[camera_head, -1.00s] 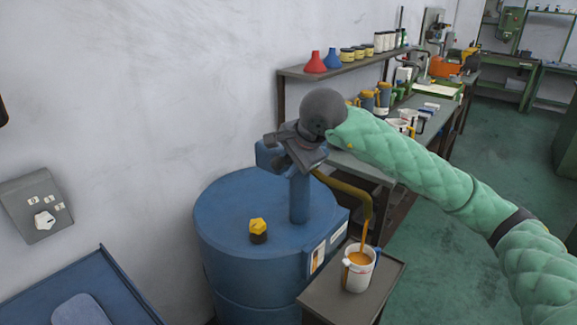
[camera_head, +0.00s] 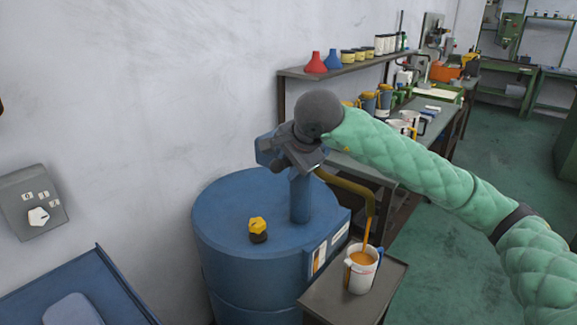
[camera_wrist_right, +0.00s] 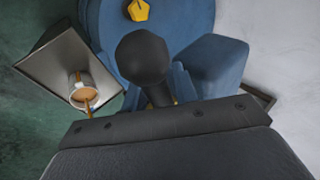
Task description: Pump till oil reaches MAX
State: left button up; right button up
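A blue drum (camera_head: 240,215) carries a blue hand pump (camera_head: 300,195) on its top. My right gripper (camera_head: 294,152) is at the pump's head, closed around the pump handle, whose black ball knob (camera_wrist_right: 143,58) shows in the right wrist view; the fingertips are largely hidden. A tan spout pipe (camera_head: 352,188) bends down from the pump. An orange-brown oil stream falls from it into a white jug (camera_head: 359,277) with a blue handle. Oil shows inside the jug; the MAX mark is too small to read. The jug also shows in the right wrist view (camera_wrist_right: 81,94). My left gripper is out of view.
The jug stands on a small grey stand (camera_head: 330,301) beside the drum. A yellow-and-black cap (camera_head: 258,230) sits on the drum top. A wall shelf (camera_head: 340,68) and a workbench (camera_head: 440,122) with containers lie behind my right arm. Green floor is clear at right.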

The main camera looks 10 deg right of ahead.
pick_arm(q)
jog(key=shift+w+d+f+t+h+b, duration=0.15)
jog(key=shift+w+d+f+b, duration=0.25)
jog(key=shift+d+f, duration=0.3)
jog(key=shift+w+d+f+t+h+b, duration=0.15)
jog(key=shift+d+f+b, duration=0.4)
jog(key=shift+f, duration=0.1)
pick_arm(e)
jog(key=v, duration=0.7)
jog(key=shift+s+r, duration=0.2)
jog(key=shift+r, duration=0.1)
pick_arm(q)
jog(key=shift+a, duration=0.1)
pick_arm(e)
jog(key=shift+d, duration=0.1)
